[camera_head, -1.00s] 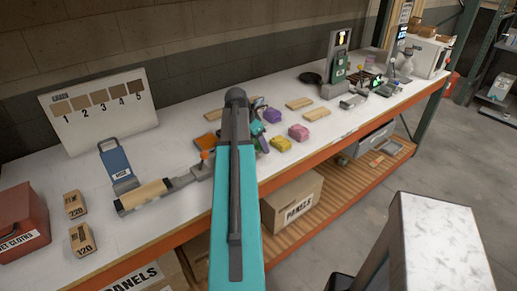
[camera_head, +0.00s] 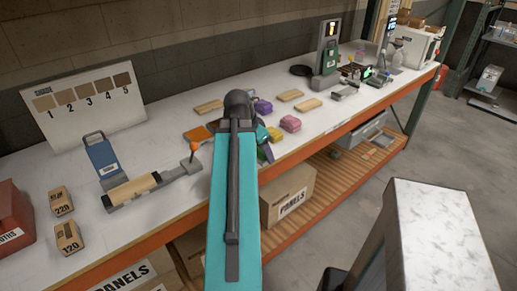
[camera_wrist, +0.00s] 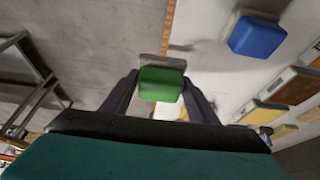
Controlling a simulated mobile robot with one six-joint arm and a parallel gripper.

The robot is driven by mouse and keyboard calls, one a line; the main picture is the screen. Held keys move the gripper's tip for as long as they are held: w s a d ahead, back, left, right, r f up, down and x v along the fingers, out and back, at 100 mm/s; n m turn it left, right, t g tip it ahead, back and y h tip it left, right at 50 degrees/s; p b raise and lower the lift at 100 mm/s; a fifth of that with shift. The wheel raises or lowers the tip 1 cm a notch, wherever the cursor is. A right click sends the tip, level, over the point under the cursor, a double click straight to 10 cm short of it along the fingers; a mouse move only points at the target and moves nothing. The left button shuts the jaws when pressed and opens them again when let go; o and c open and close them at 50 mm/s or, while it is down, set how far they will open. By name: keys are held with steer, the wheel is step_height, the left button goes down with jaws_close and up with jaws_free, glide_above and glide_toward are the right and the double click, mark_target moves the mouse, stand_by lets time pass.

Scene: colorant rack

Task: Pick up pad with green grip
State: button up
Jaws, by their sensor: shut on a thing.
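The pad with the green grip (camera_wrist: 160,84) sits between the two fingers of my gripper (camera_wrist: 158,90) in the wrist view, with its grey plate at the far side. My gripper is shut on it. Table top and floor show behind the pad; I cannot tell its height above the table. In the head view my gripper (camera_head: 265,148) is mostly hidden behind my arm, and the green-grip pad cannot be made out there.
A blue-topped pad (camera_wrist: 257,36) shows in the wrist view. Wooden blocks (camera_head: 290,95) lie behind.

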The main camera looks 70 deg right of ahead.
mark_target(266, 161)
steer(key=shift+s+a+f+b, duration=0.1)
steer(key=shift+s+a+b, duration=0.65)
steer(key=shift+b, duration=1.15)
steer(key=shift+s+a+b, duration=0.25)
steer(key=shift+a+b, duration=0.15)
steer(key=shift+b, duration=0.5)
steer(key=shift+a+r, duration=0.1)
steer(key=shift+r, duration=0.15)
